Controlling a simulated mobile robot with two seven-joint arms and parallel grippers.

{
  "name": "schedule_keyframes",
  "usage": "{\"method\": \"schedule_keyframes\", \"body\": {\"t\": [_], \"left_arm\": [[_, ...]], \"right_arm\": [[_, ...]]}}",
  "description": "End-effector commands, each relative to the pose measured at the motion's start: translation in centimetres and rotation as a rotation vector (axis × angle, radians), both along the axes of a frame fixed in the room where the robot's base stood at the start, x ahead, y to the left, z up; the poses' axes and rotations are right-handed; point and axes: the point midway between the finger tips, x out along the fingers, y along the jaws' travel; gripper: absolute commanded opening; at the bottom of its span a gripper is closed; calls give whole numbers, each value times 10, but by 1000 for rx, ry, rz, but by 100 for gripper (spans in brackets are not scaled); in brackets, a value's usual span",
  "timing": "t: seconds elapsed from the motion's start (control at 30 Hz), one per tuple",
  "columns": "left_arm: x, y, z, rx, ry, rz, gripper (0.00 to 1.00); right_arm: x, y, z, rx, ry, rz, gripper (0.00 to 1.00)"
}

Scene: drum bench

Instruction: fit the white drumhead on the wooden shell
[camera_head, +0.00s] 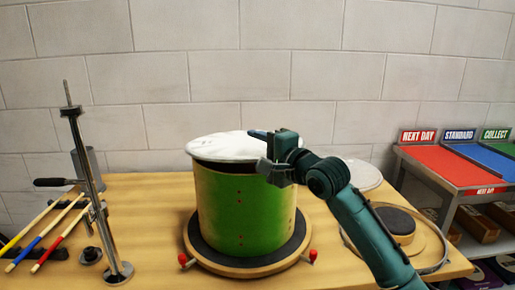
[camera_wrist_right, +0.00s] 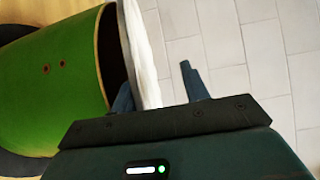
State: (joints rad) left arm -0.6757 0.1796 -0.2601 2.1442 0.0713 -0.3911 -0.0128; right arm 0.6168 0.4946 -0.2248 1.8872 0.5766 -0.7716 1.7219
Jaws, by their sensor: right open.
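The wooden shell (camera_head: 240,210), green outside, stands upright on a round dark-topped base (camera_head: 205,258) with red knobs. The white drumhead (camera_head: 222,147) is over the shell's open top, with a dark gap beneath it. My right gripper (camera_head: 266,150) is at the drumhead's right edge, jaws open. In the right wrist view the drumhead (camera_wrist_right: 146,60) passes between the two fingers. One finger is in the gap between drumhead and shell (camera_wrist_right: 50,70), the other outside the drumhead. Whether the drumhead's far side touches the shell rim is unclear. My left gripper is not in view.
A metal stand (camera_head: 90,185) with a dark handle is at the left, beside several coloured sticks (camera_head: 48,228). A pale disc (camera_head: 364,175) and a hoop (camera_head: 436,266) around a round pad lie at the right. Sorting trays (camera_head: 440,165) stand beyond the bench's right end.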

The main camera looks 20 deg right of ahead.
Motion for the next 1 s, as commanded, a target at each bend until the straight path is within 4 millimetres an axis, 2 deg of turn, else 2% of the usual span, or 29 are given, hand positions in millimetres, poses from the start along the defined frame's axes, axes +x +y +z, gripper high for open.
{"method": "schedule_keyframes", "body": {"t": [0.17,0.47,0.73,0.87,1.0], "left_arm": [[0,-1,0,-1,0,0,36],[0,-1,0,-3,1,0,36],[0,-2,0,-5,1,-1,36],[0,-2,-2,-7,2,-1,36],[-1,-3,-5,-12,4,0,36]], "right_arm": [[0,0,0,0,0,0,47],[0,0,0,0,0,0,71],[-1,-1,-1,0,2,0,72],[-13,-5,-2,0,2,0,72],[-39,-14,-2,-1,1,-1,72]]}}
